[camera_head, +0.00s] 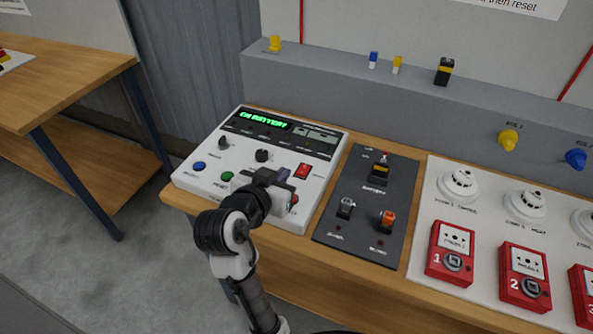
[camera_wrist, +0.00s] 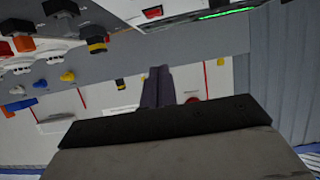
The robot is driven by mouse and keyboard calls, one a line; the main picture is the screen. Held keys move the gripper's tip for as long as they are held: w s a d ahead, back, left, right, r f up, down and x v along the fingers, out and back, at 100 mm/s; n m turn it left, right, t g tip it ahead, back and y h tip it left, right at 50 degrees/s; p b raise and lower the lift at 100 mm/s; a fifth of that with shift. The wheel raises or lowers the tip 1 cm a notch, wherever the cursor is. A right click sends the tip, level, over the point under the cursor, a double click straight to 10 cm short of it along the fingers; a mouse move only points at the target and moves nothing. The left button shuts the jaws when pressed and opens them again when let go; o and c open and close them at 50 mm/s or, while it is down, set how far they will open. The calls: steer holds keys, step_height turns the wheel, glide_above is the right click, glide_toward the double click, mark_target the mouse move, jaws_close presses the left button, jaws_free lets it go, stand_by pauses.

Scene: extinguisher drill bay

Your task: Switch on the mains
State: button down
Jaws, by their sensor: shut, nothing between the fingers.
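The white control panel (camera_head: 218,160) on the bench has a lit green display (camera_head: 265,121) that seems to read "ON BATTERY". A red rocker switch (camera_head: 303,170) sits at its right side; it also shows at the top of the wrist view (camera_wrist: 152,12). My gripper (camera_head: 284,173) is shut and empty above the panel's front right part, just left of the rocker. It hides part of the panel, including most of a red control (camera_head: 294,200). In the wrist view the closed fingers (camera_wrist: 157,86) are clear of any control. Which control is the mains is not readable.
Farther right, a white board (camera_head: 420,255) holds detectors and red call points (camera_head: 450,253). A grey ledge (camera_head: 330,80) runs behind.

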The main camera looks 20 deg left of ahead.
steer(key=b, duration=0.3)
glide_above(297, 181)
step_height(297, 181, down, 4)
steer(key=shift+w+d+r, duration=0.1)
steer(key=shift+w, duration=0.05)
step_height(297, 181, down, 2)
steer(key=shift+f+b, duration=0.2)
steer(key=shift+b, duration=0.95)
steer(key=shift+f+b, duration=0.7)
steer(key=shift+f, duration=0.1)
